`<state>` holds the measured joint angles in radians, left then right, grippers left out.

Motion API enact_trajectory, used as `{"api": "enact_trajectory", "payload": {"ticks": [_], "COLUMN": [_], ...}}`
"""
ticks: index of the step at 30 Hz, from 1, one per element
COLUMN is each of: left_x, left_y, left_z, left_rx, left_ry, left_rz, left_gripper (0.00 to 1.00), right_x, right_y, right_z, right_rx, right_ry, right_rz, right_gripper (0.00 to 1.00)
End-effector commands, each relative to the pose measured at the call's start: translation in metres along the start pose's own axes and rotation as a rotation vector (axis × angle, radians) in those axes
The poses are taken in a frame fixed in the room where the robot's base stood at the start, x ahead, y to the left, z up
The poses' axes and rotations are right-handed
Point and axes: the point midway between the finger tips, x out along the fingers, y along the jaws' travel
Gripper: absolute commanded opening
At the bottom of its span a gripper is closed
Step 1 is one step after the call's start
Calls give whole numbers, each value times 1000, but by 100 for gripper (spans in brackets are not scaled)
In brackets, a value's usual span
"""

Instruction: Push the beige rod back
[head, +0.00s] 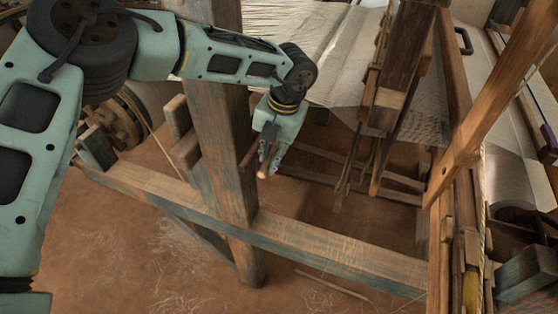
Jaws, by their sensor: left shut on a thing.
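My left gripper (268,160) hangs from the teal arm in the middle of the head view, fingers pointing down. It is shut on the beige rod (262,172), whose rounded pale end shows just below the fingertips. The rest of the rod is hidden behind the fingers, so I cannot tell its length. The gripper is just right of the thick upright wooden post (222,130) of the loom. My right gripper is not in view.
A long horizontal beam (320,247) crosses in front, below the gripper. White cloth (340,60) is stretched on the loom behind. Treadle bars (390,190) stand to the right. A thin stick (332,285) lies on the brown floor (160,265), which is mostly clear.

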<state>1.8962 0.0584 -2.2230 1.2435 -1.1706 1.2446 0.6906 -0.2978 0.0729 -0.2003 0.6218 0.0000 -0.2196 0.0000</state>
Motion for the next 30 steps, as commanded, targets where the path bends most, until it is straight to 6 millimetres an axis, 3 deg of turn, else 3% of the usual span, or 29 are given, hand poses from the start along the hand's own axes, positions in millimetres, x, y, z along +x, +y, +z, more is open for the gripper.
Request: {"api": "enact_trajectory", "payload": {"ticks": [6, 7, 13, 24, 30], "left_x": [-2, -2, -1, -2, -26], "left_y": [6, 6, 6, 4, 3], "left_z": [1, 1, 1, 0, 1], "left_rx": [-3, -3, -4, -2, -2], "left_ry": [0, 0, 0, 1, -3], "left_rz": [11, 12, 10, 7, 7], "left_gripper": [0, 17, 35, 36, 36], "right_x": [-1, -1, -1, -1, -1], "right_y": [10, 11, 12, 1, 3], "right_z": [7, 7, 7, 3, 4], "right_rx": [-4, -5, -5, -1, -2], "right_ry": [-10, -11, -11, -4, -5], "right_rz": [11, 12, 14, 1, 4], "right_gripper": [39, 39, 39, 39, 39]}}
